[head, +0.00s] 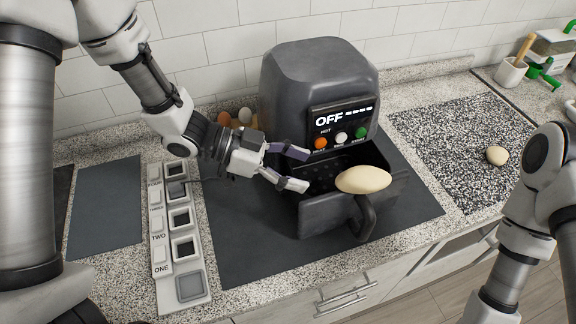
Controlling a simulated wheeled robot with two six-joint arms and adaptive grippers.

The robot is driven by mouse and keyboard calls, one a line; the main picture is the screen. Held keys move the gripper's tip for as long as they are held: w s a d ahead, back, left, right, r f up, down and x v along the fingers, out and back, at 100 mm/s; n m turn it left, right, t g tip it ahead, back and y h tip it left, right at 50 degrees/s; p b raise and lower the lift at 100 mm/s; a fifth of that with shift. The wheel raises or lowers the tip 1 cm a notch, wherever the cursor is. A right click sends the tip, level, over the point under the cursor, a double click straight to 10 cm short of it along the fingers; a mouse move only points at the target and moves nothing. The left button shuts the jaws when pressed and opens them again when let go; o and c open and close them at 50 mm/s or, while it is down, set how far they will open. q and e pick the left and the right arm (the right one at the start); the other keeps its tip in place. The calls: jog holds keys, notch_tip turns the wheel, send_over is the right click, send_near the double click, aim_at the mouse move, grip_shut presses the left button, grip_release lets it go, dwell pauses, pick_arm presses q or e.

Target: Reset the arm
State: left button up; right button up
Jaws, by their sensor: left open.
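My left gripper (299,168) is open, with its two fingers apart over the left side of the air fryer's pulled-out basket (330,217). Nothing is between the fingers. A pale, oval, potato-like item (363,180) rests at the basket's front right rim, above the handle, a little right of the fingertips. I cannot tell how it is supported. The dark grey air fryer (318,85) stands behind, its display reading OFF. My right arm comes in at the lower right, but its gripper is not visible.
A white numbered panel (159,225) with square frames lies left of the dark mat (250,245). Several eggs (245,115) stand behind my left arm. A small round tan item (497,155) lies on the speckled board (440,130). A white mortar (510,73) is at the back right.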

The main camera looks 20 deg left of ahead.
pick_arm(q)
jog(key=shift+v, duration=1.05)
